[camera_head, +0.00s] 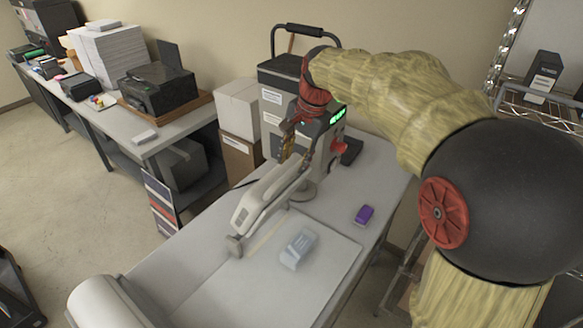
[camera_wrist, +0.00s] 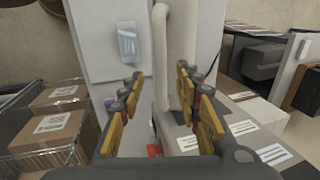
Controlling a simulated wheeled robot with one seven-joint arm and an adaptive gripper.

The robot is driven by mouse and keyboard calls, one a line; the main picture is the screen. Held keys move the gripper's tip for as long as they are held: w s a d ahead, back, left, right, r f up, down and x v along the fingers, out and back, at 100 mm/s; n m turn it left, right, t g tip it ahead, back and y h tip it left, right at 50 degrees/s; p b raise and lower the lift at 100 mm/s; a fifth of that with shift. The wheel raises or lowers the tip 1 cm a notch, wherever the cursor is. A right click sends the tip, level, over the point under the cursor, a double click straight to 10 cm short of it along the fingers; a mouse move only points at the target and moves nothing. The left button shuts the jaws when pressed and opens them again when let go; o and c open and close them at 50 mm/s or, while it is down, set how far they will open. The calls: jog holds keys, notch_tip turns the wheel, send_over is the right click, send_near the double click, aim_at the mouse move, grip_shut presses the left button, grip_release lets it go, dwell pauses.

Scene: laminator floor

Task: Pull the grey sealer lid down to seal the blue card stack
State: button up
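The grey sealer lid (camera_head: 262,200) is a long pale arm, running from the machine's base to a blunt front end at the lower left. In the wrist view the pale bar (camera_wrist: 160,45) between the fingers looks like this lid. The blue card stack (camera_head: 298,248), in a clear wrap, lies flat on the pale mat to the right of the lid; it also shows in the wrist view (camera_wrist: 127,44). My gripper (camera_head: 291,147) is over the lid's rear part, pointing down. In the wrist view its fingers (camera_wrist: 160,95) are apart, on either side of the bar; contact is not visible.
A purple block (camera_head: 364,215) lies on the table right of the mat (camera_head: 325,283). A grey machine with a green display (camera_head: 337,116) and red knob stands behind. A side bench (camera_head: 175,127) with a printer is at left; boxes (camera_head: 238,108) stand between. The table's front right is clear.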

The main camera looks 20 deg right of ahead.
aim_at(291, 171)
jog(key=shift+x, duration=2.05)
jog(key=shift+w, duration=0.1)
jog(key=shift+c, duration=0.3)
jog(key=c, duration=0.7)
grip_shut()
